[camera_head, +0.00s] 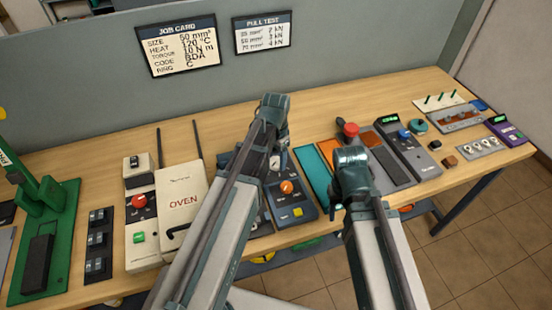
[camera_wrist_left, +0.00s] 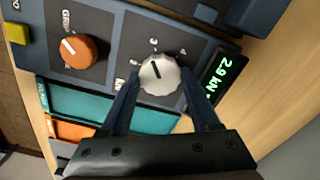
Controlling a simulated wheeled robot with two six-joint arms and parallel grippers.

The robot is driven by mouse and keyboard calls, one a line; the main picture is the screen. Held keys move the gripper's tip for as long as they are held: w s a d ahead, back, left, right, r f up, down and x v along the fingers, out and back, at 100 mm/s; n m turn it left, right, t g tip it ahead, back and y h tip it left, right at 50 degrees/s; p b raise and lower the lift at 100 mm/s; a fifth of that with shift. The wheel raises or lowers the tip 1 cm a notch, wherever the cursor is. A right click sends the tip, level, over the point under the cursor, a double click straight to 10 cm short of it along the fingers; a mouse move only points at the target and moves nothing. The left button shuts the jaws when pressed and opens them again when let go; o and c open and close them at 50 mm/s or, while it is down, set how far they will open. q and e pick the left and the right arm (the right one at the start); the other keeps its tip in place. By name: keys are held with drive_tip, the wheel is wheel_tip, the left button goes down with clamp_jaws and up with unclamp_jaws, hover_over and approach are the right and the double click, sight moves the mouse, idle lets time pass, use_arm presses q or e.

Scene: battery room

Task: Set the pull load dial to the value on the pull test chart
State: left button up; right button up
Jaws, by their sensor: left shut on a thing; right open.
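The pull load dial (camera_wrist_left: 160,76) is a pale grey knob on a dark panel, with a dark pointer line and a printed scale around it. My left gripper (camera_wrist_left: 158,82) is shut on the dial, one finger on each side. The green display (camera_wrist_left: 226,76) beside it reads about 2.9 kN. The pull test chart (camera_head: 262,33) hangs on the wall and appears to list 2, 3 and 4 kN for 35, 50 and 70 mm². The job card (camera_head: 181,46) shows size 50 mm². My right gripper (camera_head: 348,180) is open over the bench, its fingers mostly hidden.
An orange knob (camera_wrist_left: 78,50) and a yellow button (camera_wrist_left: 17,33) share the tester panel. Teal and orange strips (camera_wrist_left: 115,105) lie close beside it. The oven (camera_head: 181,190) stands left on the bench, and a red-knobbed device (camera_head: 349,131) stands behind my right gripper.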

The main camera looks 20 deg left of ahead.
sight(276, 162)
use_arm(q)
drive_tip(key=shift+m, duration=0.7)
drive_tip(key=o, duration=1.4)
drive_tip(key=shift+c, duration=0.2)
wheel_tip(276, 162, up, 14)
drive_tip(key=p, duration=1.4)
use_arm(e)
wheel_tip(276, 162, up, 14)
use_arm(q)
drive_tip(key=shift+f, duration=0.15)
use_arm(e)
drive_tip(key=shift+f, duration=0.15)
